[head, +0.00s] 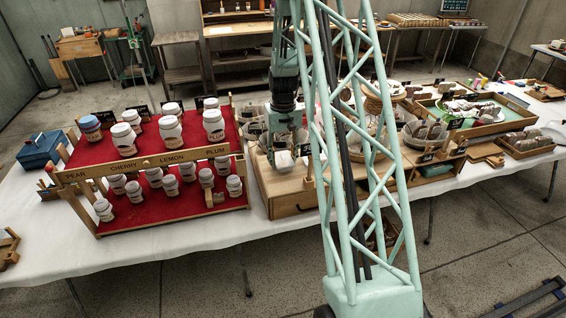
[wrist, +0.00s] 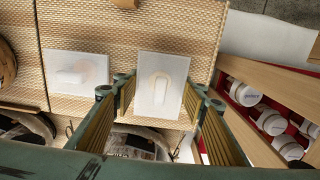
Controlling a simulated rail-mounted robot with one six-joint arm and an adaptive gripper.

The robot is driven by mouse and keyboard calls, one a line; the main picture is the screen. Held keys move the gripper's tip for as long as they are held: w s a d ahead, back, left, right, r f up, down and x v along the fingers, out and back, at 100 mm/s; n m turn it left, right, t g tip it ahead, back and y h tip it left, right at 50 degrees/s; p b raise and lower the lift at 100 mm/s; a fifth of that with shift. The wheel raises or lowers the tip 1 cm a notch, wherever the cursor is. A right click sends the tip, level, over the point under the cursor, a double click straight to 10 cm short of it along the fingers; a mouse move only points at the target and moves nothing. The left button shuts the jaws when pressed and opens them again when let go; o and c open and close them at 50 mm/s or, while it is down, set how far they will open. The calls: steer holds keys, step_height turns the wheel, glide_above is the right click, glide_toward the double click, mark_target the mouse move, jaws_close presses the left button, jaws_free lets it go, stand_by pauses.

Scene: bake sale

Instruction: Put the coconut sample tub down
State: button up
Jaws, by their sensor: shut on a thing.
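My gripper (head: 283,148) is over the wooden case at the middle of the table in the head view. In the wrist view its two fingers (wrist: 155,98) stand on either side of a white, square-topped tub (wrist: 160,80), and the gripper is shut on it. The tub (head: 284,160) also shows as a small white shape under the gripper in the head view. I read no label on it, and cannot tell whether its base touches the surface below. A similar white square tub (wrist: 76,71) sits to its left on a woven tan surface (wrist: 190,20).
A red-lined rack (head: 150,158) of white-lidded jars stands left of the wooden case (head: 290,208). Bags (wrist: 135,145) lie near the fingers in the wrist view. Baskets (head: 380,105) and trays (head: 525,143) crowd the right. The white tablecloth's front strip (head: 150,240) is mostly clear.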

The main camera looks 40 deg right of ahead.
steer(key=shift+f, duration=0.45)
steer(key=shift+f, duration=0.15)
steer(key=o, duration=0.8)
step_height(320, 180, up, 11)
steer(key=shift+r+p, duration=0.2)
steer(key=shift+p, duration=0.25)
steer(key=shift+r, duration=0.45)
stand_by(0.4)
